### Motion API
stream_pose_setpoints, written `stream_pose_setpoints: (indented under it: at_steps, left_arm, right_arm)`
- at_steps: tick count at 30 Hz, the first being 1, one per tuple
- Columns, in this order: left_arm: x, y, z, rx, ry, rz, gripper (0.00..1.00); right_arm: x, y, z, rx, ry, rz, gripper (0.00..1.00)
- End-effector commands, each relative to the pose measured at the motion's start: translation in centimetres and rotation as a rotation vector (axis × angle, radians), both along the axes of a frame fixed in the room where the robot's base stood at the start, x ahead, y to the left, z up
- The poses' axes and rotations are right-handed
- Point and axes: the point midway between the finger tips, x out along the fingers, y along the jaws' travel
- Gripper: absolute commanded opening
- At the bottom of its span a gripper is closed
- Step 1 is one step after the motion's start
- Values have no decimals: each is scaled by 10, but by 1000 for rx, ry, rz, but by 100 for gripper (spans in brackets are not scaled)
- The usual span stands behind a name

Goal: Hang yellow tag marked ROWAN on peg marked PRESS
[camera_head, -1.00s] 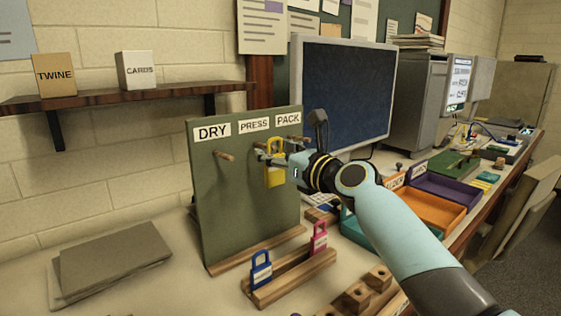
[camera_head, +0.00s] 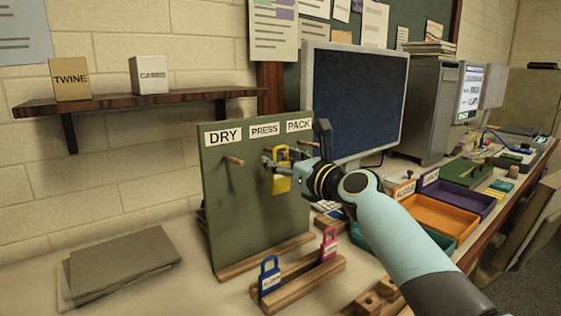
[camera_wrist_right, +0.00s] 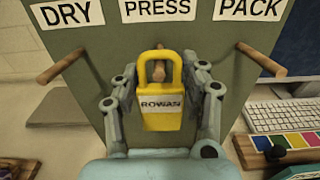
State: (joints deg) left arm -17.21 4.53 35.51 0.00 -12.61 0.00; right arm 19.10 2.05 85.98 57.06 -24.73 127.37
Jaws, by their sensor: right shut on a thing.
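The yellow tag (camera_head: 282,184) is padlock-shaped, and ROWAN is readable on it in the right wrist view (camera_wrist_right: 161,115). My right gripper (camera_head: 281,163) is shut on it and holds it upright in front of the green board (camera_head: 235,225). The PRESS label (camera_wrist_right: 158,8) is above the tag. My left gripper is not in view.
The DRY peg (camera_wrist_right: 62,66) and PACK peg (camera_wrist_right: 262,59) are bare on either side. A blue tag (camera_head: 269,276) and a pink tag (camera_head: 329,243) stand in a wooden rack (camera_head: 302,284) below the board. A monitor (camera_head: 355,100) stands behind at right.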

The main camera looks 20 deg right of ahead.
Motion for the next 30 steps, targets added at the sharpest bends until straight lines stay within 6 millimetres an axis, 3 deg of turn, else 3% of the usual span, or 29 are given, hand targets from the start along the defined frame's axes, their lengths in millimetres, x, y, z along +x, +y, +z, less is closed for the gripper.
stream_pose_setpoints:
  at_steps: [1,2,8,19,30]
  left_arm:
    - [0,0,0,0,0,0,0]
    - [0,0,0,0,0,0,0]
    - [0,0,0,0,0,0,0]
    - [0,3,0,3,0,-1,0]
    - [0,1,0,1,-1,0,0]
  right_arm:
    - [0,0,0,0,0,0,21]
    - [0,0,0,0,0,0,44]
    - [0,0,0,0,0,0,70]
    - [-7,-3,-1,0,1,0,70]
    - [-80,-29,-2,-5,1,0,70]
